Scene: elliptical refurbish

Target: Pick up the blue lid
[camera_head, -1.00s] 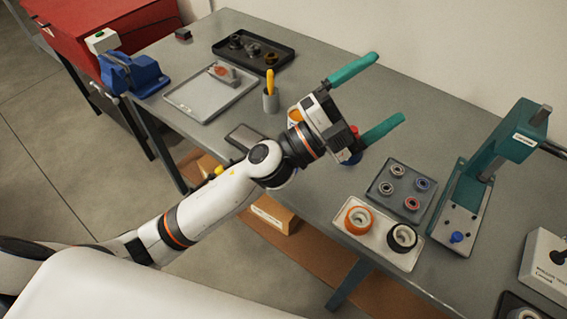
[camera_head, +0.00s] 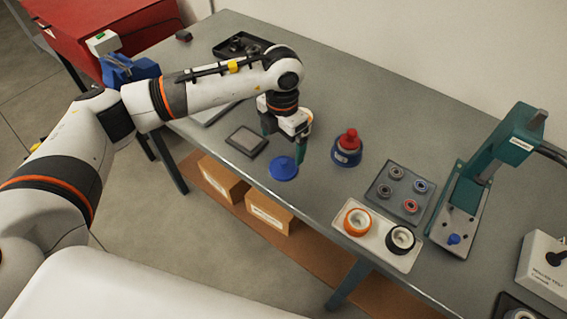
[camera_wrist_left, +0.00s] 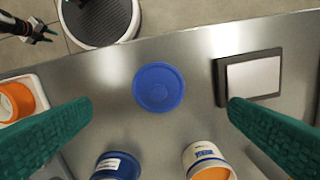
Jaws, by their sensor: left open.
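The blue lid (camera_head: 284,168) lies flat near the front edge of the grey table. In the left wrist view the blue lid (camera_wrist_left: 159,87) is a plain disc, seen whole, centred between the fingers. My left gripper (camera_head: 286,140) points down just above and behind the lid, with its teal fingers spread. In the left wrist view my left gripper (camera_wrist_left: 160,104) is open and empty, and its fingers are apart from the lid. My right gripper (camera_wrist_left: 38,35) seems to show small at that view's upper left; its opening is unclear.
A blue jar with a red top (camera_head: 347,158) stands right of the lid. A dark-framed pad (camera_head: 246,141) lies left of it. A white-and-blue jar with orange inside (camera_wrist_left: 207,160) is nearby. Trays with rings (camera_head: 378,250) and a green press (camera_head: 480,180) stand further right.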

